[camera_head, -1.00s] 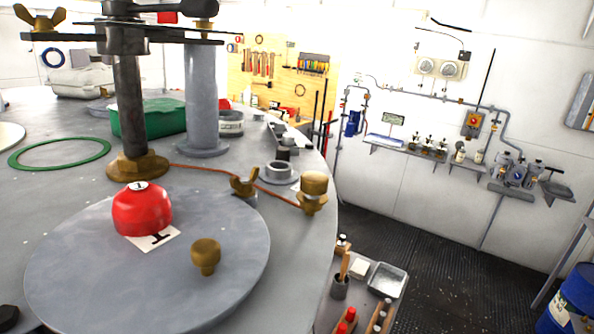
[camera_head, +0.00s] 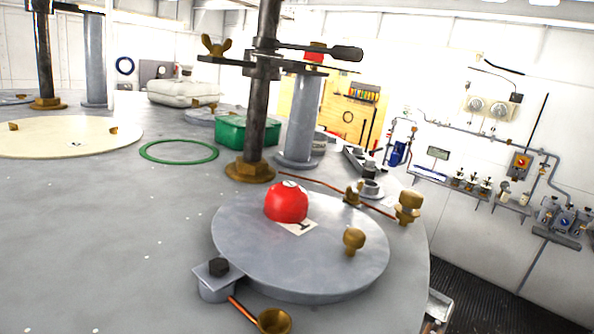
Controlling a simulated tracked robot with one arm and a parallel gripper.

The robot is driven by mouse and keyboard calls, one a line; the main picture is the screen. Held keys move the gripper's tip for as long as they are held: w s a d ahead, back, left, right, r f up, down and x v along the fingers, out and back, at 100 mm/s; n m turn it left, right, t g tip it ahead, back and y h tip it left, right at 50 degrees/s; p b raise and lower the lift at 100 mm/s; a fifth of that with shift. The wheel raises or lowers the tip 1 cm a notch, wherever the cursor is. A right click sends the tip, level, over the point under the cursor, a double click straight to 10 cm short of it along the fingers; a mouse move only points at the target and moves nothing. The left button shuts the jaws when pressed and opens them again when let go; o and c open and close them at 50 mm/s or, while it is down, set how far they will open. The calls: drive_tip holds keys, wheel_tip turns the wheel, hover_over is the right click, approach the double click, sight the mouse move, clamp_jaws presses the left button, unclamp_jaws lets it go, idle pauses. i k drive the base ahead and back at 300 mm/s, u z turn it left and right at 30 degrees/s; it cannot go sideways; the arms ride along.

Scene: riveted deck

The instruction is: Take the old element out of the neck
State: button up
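My gripper is not in view. No old element can be made out. I cannot tell for sure which part is the neck. A round grey lid (camera_head: 240,232) lies on the deck at lower centre, with a red dome (camera_head: 286,205), a white card (camera_head: 300,228) marked 1 and a brass knob (camera_head: 353,240) on top. Behind it a dark post (camera_head: 262,115) rises from a brass hex base and carries a clamp with a brass wing nut (camera_head: 214,45). A grey upright cylinder (camera_head: 303,120) on a flange stands just behind the post.
A bracket with a dark bolt (camera_head: 217,268) and a brass cup (camera_head: 273,321) sit at the lid's front edge. A green ring (camera_head: 180,163), a green box (camera_head: 230,133) and a cream disc (camera_head: 60,135) lie farther back. The deck at left front is clear; its edge curves down at right.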

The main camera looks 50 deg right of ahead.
sight(369, 173)
drive_tip(key=u, duration=2.2)
drive_tip(key=k, duration=2.1)
drive_tip(key=z, duration=2.05)
drive_tip(key=i, duration=1)
